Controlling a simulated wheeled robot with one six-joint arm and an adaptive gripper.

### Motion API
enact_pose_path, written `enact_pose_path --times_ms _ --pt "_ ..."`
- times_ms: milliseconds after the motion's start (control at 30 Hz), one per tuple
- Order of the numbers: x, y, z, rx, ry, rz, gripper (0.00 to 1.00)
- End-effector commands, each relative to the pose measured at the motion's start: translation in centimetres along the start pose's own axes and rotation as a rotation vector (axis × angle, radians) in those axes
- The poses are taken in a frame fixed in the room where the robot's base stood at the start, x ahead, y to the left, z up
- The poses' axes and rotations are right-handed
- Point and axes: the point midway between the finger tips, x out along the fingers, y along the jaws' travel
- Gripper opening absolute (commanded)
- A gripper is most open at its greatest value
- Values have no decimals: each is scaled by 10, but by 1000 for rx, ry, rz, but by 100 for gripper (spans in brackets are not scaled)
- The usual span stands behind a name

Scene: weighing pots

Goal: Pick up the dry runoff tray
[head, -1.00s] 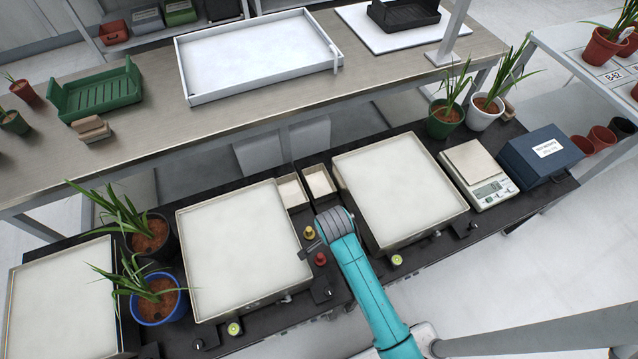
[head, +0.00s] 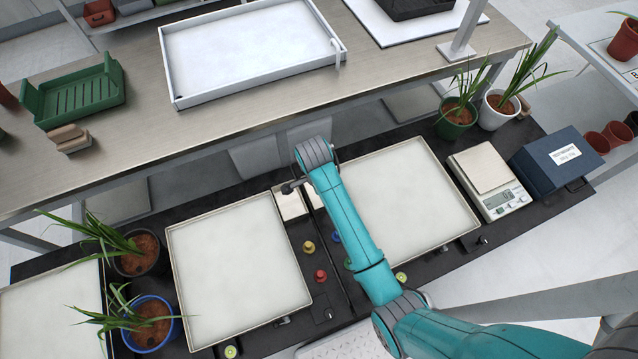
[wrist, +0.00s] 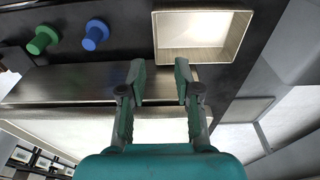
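Two small cream trays stand between the large pans in the head view. The left small tray (head: 291,207) is partly covered by my arm, and the right small tray (head: 315,197) is mostly hidden behind it. In the wrist view one small tray (wrist: 200,54) lies just beyond my fingertips; it looks empty and pale inside. I cannot tell for sure which small tray is the dry one. My gripper (wrist: 161,80) is open and empty, with its two fingers apart short of the tray's near rim. In the head view my gripper's fingers are not clearly visible.
Large shallow pans (head: 172,292) flank the small trays. Blue (wrist: 95,35) and green (wrist: 42,40) knobs stand beside the tray. Potted plants (head: 150,323), a scale (head: 505,203) and a blue box (head: 540,160) share the black bench. A metal table (head: 130,150) stands behind.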

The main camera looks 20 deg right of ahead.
Motion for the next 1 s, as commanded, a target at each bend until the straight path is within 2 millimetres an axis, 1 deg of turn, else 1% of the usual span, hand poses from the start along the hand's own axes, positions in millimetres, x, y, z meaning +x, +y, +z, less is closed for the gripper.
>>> enact_pose_path --times_ms 100,233,533,700,800,900,1000 --pt "18 2 0 0 0 5 32" --pt "37 1 0 0 0 3 32" --pt "58 3 1 0 0 1 32" --pt "83 9 3 -1 0 4 32" --pt "94 8 3 0 0 3 32" --pt "100 8 3 0 0 1 32" --pt "102 8 3 0 0 1 32"
